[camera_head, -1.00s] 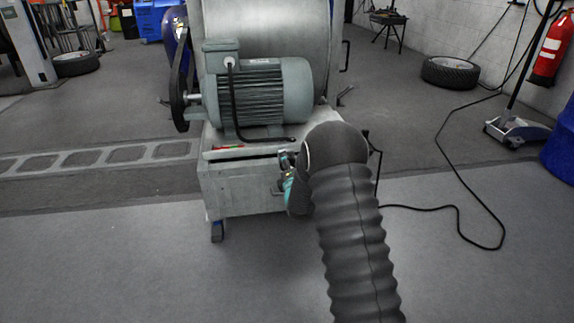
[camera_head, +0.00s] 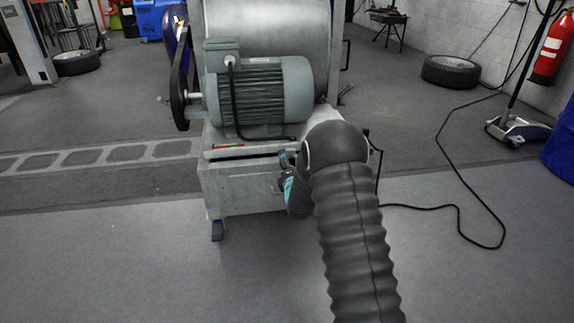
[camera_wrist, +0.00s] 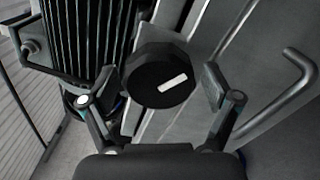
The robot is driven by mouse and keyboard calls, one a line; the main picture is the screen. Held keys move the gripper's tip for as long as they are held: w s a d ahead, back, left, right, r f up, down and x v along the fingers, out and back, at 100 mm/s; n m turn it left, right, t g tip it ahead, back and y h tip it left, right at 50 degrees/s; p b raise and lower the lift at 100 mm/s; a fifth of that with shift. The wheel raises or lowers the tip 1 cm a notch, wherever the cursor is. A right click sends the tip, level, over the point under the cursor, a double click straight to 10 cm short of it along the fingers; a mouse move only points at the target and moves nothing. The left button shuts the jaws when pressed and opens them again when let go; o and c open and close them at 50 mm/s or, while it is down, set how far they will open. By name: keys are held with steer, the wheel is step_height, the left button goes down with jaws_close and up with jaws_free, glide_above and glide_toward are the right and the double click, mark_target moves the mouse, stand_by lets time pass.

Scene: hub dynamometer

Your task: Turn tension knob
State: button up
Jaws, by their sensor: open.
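The tension knob (camera_wrist: 157,76) is a black, faceted knob with a white mark, seen large in the wrist view. My gripper (camera_wrist: 160,90) is open, with one finger on each side of the knob and a visible gap at least on the right. Whether the left finger touches it I cannot tell. In the head view my gripper (camera_head: 284,178) is at the front of the grey machine base (camera_head: 240,190), mostly hidden behind my arm. The knob is hidden there.
A grey-green electric motor (camera_head: 262,92) sits on the machine above the base. A bent metal handle (camera_wrist: 300,75) stands out right of the knob in the wrist view. A black cable (camera_head: 455,210) lies on the floor at right. Floor in front is clear.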

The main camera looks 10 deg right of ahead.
steer(key=shift+s, duration=0.15)
steer(key=s, duration=1.1)
steer(key=shift+s, duration=0.4)
